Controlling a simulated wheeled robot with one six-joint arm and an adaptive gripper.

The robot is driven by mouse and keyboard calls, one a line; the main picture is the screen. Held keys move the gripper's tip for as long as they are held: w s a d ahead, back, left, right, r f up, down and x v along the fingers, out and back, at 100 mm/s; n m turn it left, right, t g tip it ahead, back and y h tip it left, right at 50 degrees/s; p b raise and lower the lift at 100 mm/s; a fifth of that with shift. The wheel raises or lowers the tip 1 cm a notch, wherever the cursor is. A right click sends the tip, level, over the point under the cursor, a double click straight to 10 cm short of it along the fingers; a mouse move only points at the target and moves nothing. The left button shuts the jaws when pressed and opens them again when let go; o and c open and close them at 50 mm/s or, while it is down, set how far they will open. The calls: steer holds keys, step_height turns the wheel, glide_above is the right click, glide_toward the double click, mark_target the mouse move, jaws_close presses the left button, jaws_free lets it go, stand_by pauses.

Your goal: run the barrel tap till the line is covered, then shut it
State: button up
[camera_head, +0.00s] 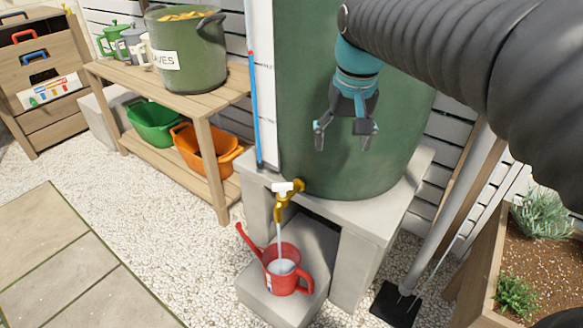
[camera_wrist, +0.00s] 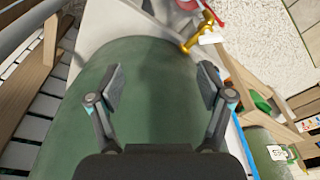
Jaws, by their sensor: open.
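The green barrel (camera_head: 390,110) stands on a pale stone stand, and it fills much of the wrist view (camera_wrist: 150,90). Its brass tap (camera_head: 283,200) has a white handle (camera_head: 287,187), and a stream of water runs from the spout. The tap also shows at the top of the wrist view (camera_wrist: 197,38). A red watering can (camera_head: 285,272) stands under the spout on a lower block, with pale water visible inside. I cannot make out a line in it. My gripper (camera_head: 342,132) is open and empty, in front of the barrel, above and right of the tap.
A blue-marked level gauge (camera_head: 255,110) runs up the barrel's left side. A wooden bench (camera_head: 215,95) at left holds a green LEAVES tub (camera_head: 190,50), with green (camera_head: 152,122) and orange (camera_head: 205,150) baskets below. A planter (camera_head: 490,270) is at right. Gravel lies open in front.

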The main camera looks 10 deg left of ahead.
steer(key=n+g, duration=0.1)
steer(key=g, duration=0.1)
glide_toward(282, 184)
steer(key=shift+h, duration=0.4)
steer(key=f, duration=0.3)
steer(key=f+b, duration=0.1)
steer(key=f, duration=0.2)
steer(key=f+b, duration=0.1)
steer(key=f, duration=0.2)
steer(key=shift+s+a, duration=0.15)
steer(key=shift+a, duration=0.15)
steer(key=c, duration=1.2)
steer(key=shift+o, duration=0.2)
steer(key=shift+n, duration=0.3)
